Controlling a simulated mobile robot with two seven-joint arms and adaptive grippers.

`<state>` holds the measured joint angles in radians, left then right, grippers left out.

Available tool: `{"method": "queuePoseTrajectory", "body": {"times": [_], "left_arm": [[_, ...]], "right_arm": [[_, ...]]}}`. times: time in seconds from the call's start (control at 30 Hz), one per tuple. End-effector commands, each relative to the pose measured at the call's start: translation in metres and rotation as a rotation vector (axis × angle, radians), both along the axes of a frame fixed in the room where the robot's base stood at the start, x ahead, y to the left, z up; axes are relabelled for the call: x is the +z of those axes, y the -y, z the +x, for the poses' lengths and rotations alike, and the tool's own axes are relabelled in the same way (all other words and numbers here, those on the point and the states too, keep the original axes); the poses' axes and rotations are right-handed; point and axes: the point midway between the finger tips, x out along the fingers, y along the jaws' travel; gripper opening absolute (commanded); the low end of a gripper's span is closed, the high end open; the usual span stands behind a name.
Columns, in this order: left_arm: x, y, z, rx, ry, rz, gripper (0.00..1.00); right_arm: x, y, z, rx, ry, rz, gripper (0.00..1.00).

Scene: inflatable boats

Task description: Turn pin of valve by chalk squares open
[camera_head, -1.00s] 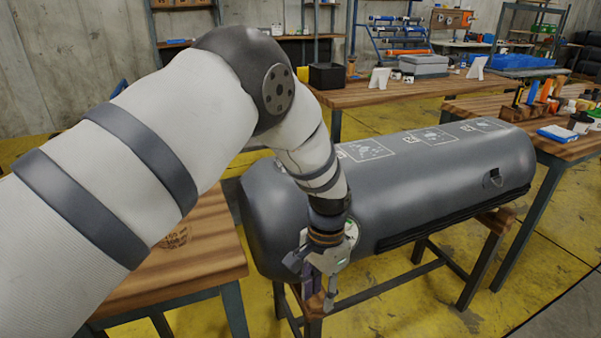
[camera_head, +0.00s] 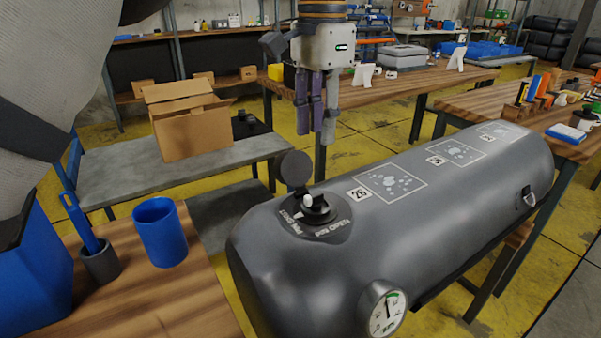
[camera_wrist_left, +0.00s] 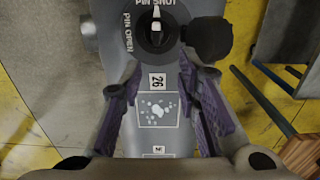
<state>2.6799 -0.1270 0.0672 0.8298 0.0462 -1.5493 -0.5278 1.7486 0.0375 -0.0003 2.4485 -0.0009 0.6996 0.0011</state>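The valve (camera_head: 313,210) is a round black fitting near the left end of the grey tube (camera_head: 300,275), beside the chalk squares (camera_head: 392,183). Its dark cap (camera_head: 295,170) stands open next to it. In the left wrist view the valve (camera_wrist_left: 157,30) has a white pointer on its pin, directed at the "PIN SHUT" lettering; "PIN OPEN" is to the left. My left gripper (camera_head: 317,130) hangs above and behind the valve, fingers down, apart and empty. In the left wrist view its purple-padded fingers flank the chalk square (camera_wrist_left: 157,108). My right gripper is out of view.
A pressure gauge (camera_head: 384,308) sits on the tube's near side. A wooden table at left holds a blue cup (camera_head: 160,232) and a grey holder (camera_head: 100,263). A cardboard box (camera_head: 190,122) stands on a grey bench behind. The air above the valve is clear.

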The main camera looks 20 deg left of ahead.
Motion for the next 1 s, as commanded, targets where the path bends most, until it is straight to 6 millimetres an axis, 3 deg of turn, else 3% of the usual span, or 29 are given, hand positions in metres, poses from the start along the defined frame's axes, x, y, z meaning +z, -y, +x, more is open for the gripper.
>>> {"method": "queuePoseTrajectory", "body": {"times": [0.13,0.4,0.53,0.7,0.9,1.0], "left_arm": [[-0.017,0.0,-0.001,-0.001,-0.003,0.001,0.3],[-0.085,0.0,-0.002,0.001,-0.002,0.0,0.3],[-0.108,0.0,-0.001,0.001,-0.001,0.001,0.3],[-0.12,0.0,-0.001,0.0,0.001,0.0,0.3],[-0.12,0.0,0.0,0.0,0.001,0.0,0.3],[-0.12,0.0,0.0,0.0,0.001,0.0,0.1]], "right_arm": [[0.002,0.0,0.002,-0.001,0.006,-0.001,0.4],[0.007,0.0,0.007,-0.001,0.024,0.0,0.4],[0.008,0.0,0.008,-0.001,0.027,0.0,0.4],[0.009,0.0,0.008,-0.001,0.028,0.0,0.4],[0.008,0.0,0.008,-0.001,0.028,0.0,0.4],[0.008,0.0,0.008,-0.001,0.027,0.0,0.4]]}}
